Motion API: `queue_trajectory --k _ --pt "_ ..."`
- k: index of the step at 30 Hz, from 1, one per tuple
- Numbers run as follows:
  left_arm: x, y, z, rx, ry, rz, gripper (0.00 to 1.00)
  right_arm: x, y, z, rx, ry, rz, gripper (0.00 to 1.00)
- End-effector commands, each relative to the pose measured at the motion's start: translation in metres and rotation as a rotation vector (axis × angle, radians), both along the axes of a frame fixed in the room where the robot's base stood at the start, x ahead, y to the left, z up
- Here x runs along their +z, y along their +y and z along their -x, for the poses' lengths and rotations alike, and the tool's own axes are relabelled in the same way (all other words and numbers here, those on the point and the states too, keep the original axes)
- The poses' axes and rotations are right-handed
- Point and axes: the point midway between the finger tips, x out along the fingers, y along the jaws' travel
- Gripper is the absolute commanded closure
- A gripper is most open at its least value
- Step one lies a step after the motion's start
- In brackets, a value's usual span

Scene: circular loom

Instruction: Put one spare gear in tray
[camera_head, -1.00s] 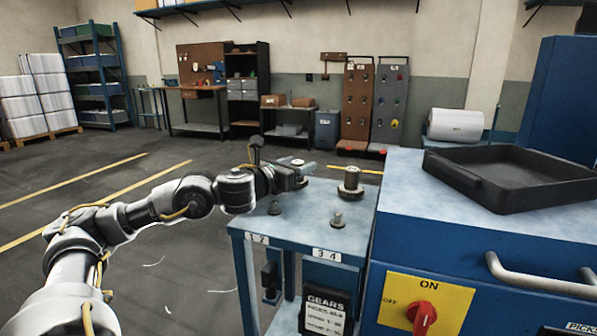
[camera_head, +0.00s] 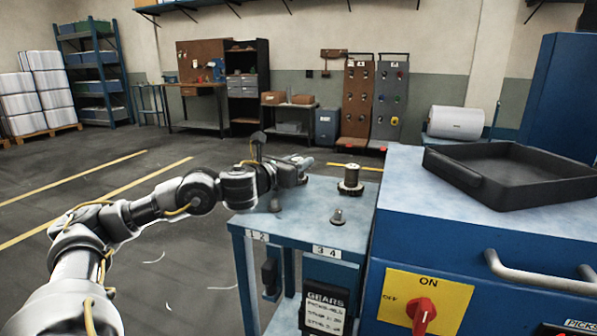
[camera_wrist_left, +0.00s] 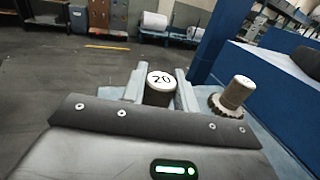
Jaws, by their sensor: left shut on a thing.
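My left gripper (camera_head: 298,163) is above the far left part of the blue gear stand. In the left wrist view, its fingers (camera_wrist_left: 160,92) are shut on a gear's pale, round hub marked 20 (camera_wrist_left: 160,80). The gear's lower part is hidden by the hand, so I cannot tell whether it touches the stand. A second spare gear (camera_head: 350,181) with a tall hub stands upright to the right; it also shows in the left wrist view (camera_wrist_left: 235,93). The black tray (camera_head: 530,198) lies on the blue machine top at the right. My right gripper is not in view.
The blue stand (camera_head: 310,226) has two short pegs near its front, with labels on its front edge. The blue machine (camera_head: 405,225) rises beside it, higher than the stand top. A red switch (camera_head: 421,312) and a metal handle (camera_head: 540,278) are on its front.

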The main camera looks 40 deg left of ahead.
Motion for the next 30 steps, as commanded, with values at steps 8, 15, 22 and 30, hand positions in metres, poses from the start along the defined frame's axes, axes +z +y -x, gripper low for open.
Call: queue_trajectory --k 8,15,22,30 --pt "0.003 0.000 0.000 0.000 -0.002 0.001 1.00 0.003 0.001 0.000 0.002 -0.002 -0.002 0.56" --pt "0.011 0.000 0.000 0.000 -0.002 0.001 1.00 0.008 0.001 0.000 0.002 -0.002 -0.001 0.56" --pt "0.013 0.000 0.000 0.000 -0.002 0.001 1.00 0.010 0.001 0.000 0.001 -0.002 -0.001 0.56" --pt "0.029 0.000 0.000 0.000 -0.003 0.001 1.00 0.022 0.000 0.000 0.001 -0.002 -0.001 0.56"
